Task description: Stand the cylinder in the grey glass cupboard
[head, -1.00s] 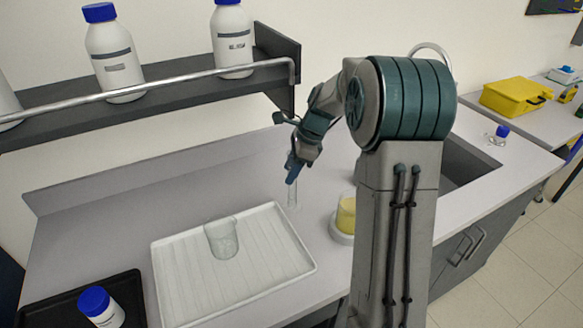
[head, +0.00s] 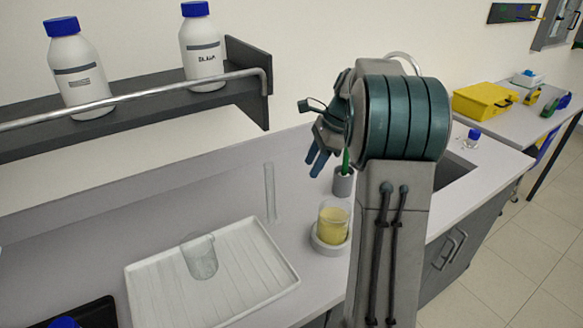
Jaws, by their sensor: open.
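A tall, clear glass cylinder (head: 269,192) stands upright on the grey bench top, behind the right end of the white tray. My gripper (head: 315,165) is open and empty, its blue fingers pointing down. In the picture it is up and to the right of the cylinder, clearly apart from it. At the top right edge, a grey-framed cupboard (head: 553,22) on the far wall is partly in view and cut off by the frame. Its inside cannot be made out.
A white ribbed tray (head: 150,290) holds a glass beaker (head: 200,257). A beaker of yellow liquid (head: 333,224) stands on a round white base. A grey pot (head: 343,182) is near my gripper. A shelf (head: 130,112) with a rail carries blue-capped bottles. A yellow case (head: 484,102) lies on the far bench.

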